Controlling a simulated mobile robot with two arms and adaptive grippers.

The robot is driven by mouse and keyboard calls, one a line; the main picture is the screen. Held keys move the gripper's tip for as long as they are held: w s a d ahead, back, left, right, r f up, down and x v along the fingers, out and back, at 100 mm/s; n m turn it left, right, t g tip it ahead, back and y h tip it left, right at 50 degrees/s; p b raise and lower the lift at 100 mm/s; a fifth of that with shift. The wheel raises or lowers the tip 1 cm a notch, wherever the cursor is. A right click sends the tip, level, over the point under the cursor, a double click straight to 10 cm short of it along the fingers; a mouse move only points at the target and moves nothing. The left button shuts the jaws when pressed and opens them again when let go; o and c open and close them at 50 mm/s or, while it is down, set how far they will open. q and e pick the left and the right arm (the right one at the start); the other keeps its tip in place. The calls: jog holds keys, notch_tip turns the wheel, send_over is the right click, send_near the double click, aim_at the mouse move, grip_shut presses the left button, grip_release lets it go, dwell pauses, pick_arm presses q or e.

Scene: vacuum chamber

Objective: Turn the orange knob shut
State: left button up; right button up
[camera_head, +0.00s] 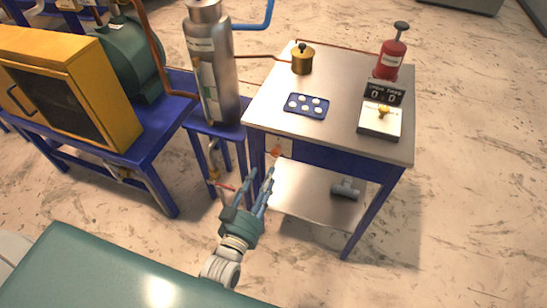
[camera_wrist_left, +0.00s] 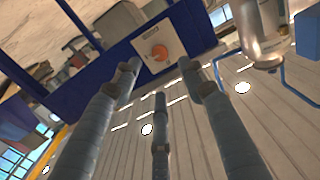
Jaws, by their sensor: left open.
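The orange knob (camera_head: 276,151) is on the front side of the blue-framed table, near its left leg. In the left wrist view the knob (camera_wrist_left: 160,52) is a round orange piece on a pale square plate (camera_wrist_left: 148,37). It lies ahead, between and beyond the upper fingertips. My left gripper (camera_head: 262,176) has its fingers spread, empty, just in front of and below the knob. The fingers (camera_wrist_left: 158,75) look apart from the knob in the left wrist view. How far the knob is turned cannot be told. My right gripper is not in view.
The table top (camera_head: 342,85) holds a brass pot (camera_head: 302,62), a blue tray (camera_head: 307,105), a red canister (camera_head: 391,60) and a white switch box (camera_head: 380,120). A steel cylinder (camera_head: 212,75) stands on a blue stand to the left. A grey fitting (camera_head: 346,189) lies on the lower shelf.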

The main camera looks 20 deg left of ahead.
aim_at(274, 154)
pick_arm(q)
jog(key=w, duration=0.8)
jog(key=shift+w, duration=0.1)
grip_shut()
